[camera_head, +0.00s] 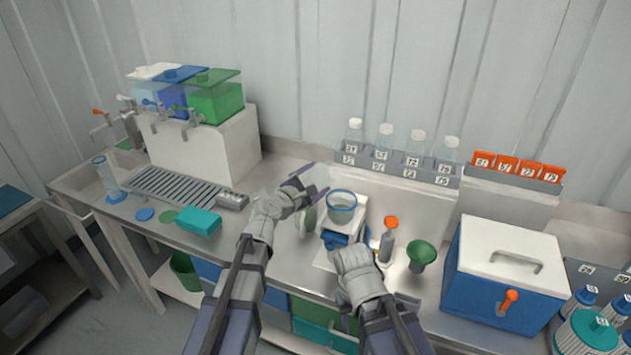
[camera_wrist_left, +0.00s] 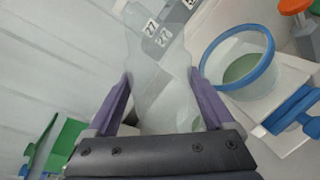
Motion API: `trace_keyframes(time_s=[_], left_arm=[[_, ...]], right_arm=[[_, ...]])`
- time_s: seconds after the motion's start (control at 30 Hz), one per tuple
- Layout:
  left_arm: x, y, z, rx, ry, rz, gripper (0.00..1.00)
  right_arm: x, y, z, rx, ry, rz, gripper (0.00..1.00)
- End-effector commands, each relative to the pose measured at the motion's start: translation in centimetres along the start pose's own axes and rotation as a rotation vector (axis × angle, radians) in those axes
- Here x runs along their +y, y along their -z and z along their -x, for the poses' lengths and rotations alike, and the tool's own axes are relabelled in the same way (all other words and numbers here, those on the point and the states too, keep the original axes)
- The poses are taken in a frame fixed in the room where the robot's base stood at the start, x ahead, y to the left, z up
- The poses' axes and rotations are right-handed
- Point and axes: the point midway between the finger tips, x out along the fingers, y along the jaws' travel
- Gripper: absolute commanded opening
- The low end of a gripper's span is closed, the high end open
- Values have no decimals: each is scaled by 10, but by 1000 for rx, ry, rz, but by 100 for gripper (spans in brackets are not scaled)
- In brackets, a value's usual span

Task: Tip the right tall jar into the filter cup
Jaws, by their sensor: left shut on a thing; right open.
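The filter cup (camera_head: 342,207) is clear with a blue rim and a green bottom, standing on a white and blue stand. It also shows at the right of the left wrist view (camera_wrist_left: 238,62). My left gripper (camera_head: 313,186) is shut on a clear tall jar (camera_wrist_left: 163,88), just left of and above the cup. The jar is faint in the head view, so its tilt and contents are hard to tell. No stream into the cup is visible. My right gripper (camera_head: 352,258) is open and empty in front of the stand; its fingertips are hard to make out.
An orange-capped bottle (camera_head: 388,240) and a green funnel (camera_head: 421,256) stand right of the stand. A blue cooler box (camera_head: 505,277) is further right. Labelled bottles (camera_head: 414,148) line the back. A teal box (camera_head: 198,222) and a drain grille (camera_head: 172,188) lie left.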

Motion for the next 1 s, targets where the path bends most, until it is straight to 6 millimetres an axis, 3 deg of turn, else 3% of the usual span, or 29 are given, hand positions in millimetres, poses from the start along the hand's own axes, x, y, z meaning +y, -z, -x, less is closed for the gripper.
trace_keyframes(time_s=[0.03, 0.1, 0.6, 1.0], left_arm=[[9, -12, 2, -14, 0, 57, 23], [14, -21, 3, -32, 0, 137, 23], [49, -85, 12, -161, 0, 701, 23], [53, -94, 12, -185, 0, 810, 23]], right_arm=[[1, -1, 13, 0, 0, 0, 50], [2, -1, 20, 0, 0, 1, 50], [6, -4, 63, 0, 1, -1, 50], [6, -4, 66, 0, 1, -3, 50]])
